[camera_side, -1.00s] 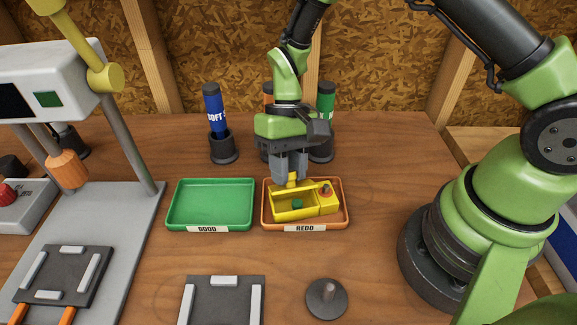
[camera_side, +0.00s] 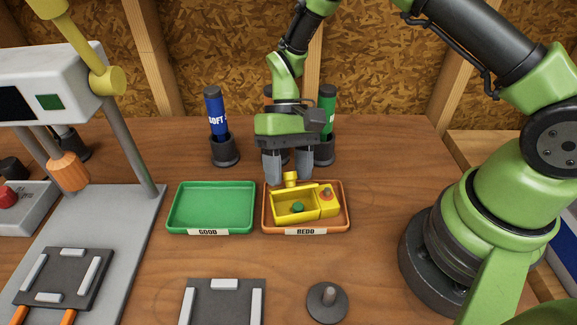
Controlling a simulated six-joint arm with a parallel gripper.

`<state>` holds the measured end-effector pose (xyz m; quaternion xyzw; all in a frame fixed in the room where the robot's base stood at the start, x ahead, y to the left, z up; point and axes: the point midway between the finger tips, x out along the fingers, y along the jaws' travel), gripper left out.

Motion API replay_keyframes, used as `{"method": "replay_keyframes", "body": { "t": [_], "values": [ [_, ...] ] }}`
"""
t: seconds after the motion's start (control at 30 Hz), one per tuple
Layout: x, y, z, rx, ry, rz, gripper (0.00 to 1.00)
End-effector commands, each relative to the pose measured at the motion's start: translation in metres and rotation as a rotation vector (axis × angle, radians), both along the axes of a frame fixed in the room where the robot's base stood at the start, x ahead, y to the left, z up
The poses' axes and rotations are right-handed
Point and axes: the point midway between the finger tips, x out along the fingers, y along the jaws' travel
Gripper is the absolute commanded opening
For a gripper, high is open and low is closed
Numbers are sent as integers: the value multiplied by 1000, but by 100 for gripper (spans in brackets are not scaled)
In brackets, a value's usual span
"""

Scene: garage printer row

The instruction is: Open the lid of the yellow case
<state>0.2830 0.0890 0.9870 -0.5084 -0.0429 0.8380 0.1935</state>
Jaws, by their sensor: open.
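The yellow case (camera_side: 283,217) sits in the orange tray labelled REDO (camera_side: 340,224). Its inside is exposed, and a small green piece (camera_side: 297,208) lies in it. A yellow tab (camera_side: 291,179) stands up at the case's back edge; I cannot tell whether it is part of the lid. A round orange-brown knob (camera_side: 326,193) is on the case's right part. My gripper (camera_side: 289,180) is open above the back edge of the case, its fingers apart on either side of the yellow tab, holding nothing.
An empty green tray labelled GOOD (camera_side: 176,206) is to the left. Blue (camera_side: 215,112) and green (camera_side: 327,106) markers stand in dark holders behind. A grey press base (camera_side: 130,215) is at left. A dark fixture (camera_side: 224,308) and a round pegged disc (camera_side: 327,302) are in front.

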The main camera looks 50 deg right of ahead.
Motion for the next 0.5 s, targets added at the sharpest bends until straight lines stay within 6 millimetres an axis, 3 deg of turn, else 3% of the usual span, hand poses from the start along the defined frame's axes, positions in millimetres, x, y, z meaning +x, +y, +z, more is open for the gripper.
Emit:
{"method": "replay_keyframes", "body": {
  "t": [0.17,0.3,0.5],
  "values": [
    [4,-3,7,0,-3,0,51],
    [15,-13,28,-1,-6,-2,51],
    [13,-11,69,1,-6,1,51]
  ]
}}
